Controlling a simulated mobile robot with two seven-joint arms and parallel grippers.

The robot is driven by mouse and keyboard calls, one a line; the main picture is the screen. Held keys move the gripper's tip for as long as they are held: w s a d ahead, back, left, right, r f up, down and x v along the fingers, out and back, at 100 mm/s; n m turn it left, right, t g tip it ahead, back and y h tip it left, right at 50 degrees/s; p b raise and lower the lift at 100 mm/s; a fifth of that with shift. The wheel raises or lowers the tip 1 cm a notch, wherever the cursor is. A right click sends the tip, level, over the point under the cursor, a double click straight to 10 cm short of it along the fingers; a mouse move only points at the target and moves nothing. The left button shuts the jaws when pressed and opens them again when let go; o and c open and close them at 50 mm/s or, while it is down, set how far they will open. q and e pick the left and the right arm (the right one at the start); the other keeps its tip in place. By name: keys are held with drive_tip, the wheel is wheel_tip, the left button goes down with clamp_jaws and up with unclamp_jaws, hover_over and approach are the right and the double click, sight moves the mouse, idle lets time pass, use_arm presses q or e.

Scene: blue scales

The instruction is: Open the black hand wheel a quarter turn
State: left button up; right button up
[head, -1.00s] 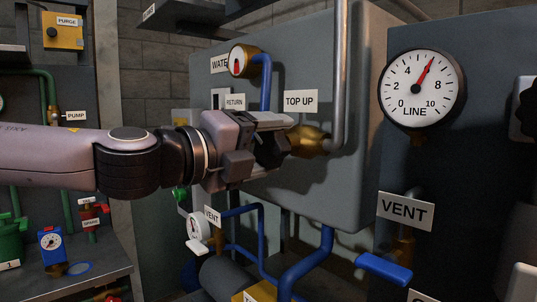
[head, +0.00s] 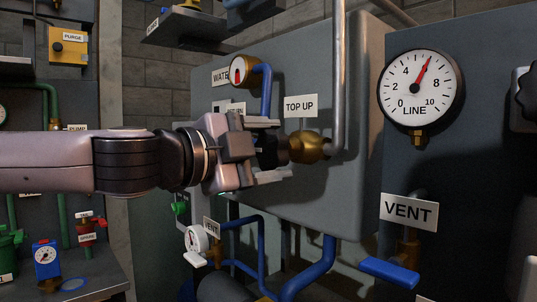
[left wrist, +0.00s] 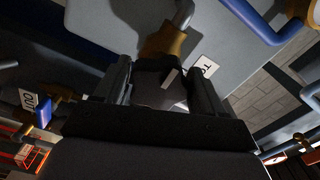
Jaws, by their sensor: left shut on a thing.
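The black hand wheel (head: 268,151) sits on a brass valve (head: 308,148) under the "TOP UP" sign (head: 300,106) on the front of the grey tank. My left gripper (head: 268,150) comes in from the left and is shut on the wheel, one finger above it and one below. The fingers hide part of the wheel. In the left wrist view, the dark wheel (left wrist: 160,88) with a pale mark lies between the two fingers, and the brass valve body (left wrist: 165,42) is beyond it. My right gripper is not in view.
A vertical grey pipe (head: 339,75) rises just right of the valve. A "WATER" gauge (head: 243,71) and blue pipe are above; blue pipes (head: 312,270) run below. Right are the "LINE" dial (head: 420,90) and a "VENT" valve with a blue lever (head: 389,272).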

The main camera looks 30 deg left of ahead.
sight(263, 149)
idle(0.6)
use_arm(q)
drive_tip(key=o, duration=1)
drive_tip(key=shift+c, duration=0.2)
drive_tip(key=shift+s, duration=0.1)
drive_tip(key=shift+p+v, duration=0.35)
drive_tip(key=shift+v, duration=1.3)
drive_tip(key=shift+p+v, duration=0.35)
drive_tip(key=shift+v, duration=1.5)
